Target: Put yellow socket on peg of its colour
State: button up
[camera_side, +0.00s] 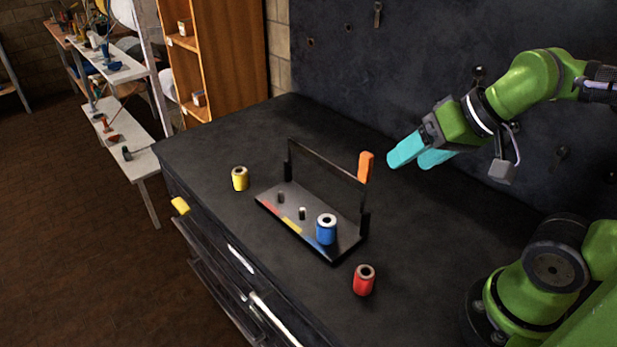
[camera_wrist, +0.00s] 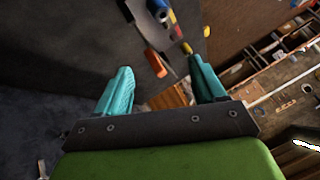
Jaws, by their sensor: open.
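The yellow socket (camera_side: 240,178) stands upright on the dark bench, left of the peg rack (camera_side: 334,252). The rack has red, yellow and blue marks along its front edge. The middle peg (camera_side: 302,213), by the yellow mark, is bare, as is the peg (camera_side: 281,197) by the red mark. The blue socket (camera_side: 326,229) sits at the blue end, over its peg. The red socket (camera_side: 363,280) stands on the bench in front of the rack's right end. My gripper (camera_side: 408,163) is open and empty, above the bench to the right of the rack.
Two posts and a thin crossbar (camera_side: 325,160) rise along the rack's back. An orange block (camera_side: 365,166) stands behind its right post; it also shows in the wrist view (camera_wrist: 156,63). The back-left bench is clear.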

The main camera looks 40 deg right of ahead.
notch_tip(320, 180, up, 5)
jog(key=w+a+n+g+h, duration=0.15)
jog(key=w+n+h, duration=0.35)
jog(key=w+n, duration=1.25)
jog(key=w+a+n+t+h, duration=0.4)
jog(key=w+a+n+t, duration=0.2)
jog(key=w+a+n, duration=0.75)
jog(key=n, duration=0.3)
send_near(240, 175)
jog(key=x, duration=0.5)
jog(key=shift+w+d, duration=0.1)
jog(key=shift+w, duration=0.05)
jog(key=shift+x, duration=3.05)
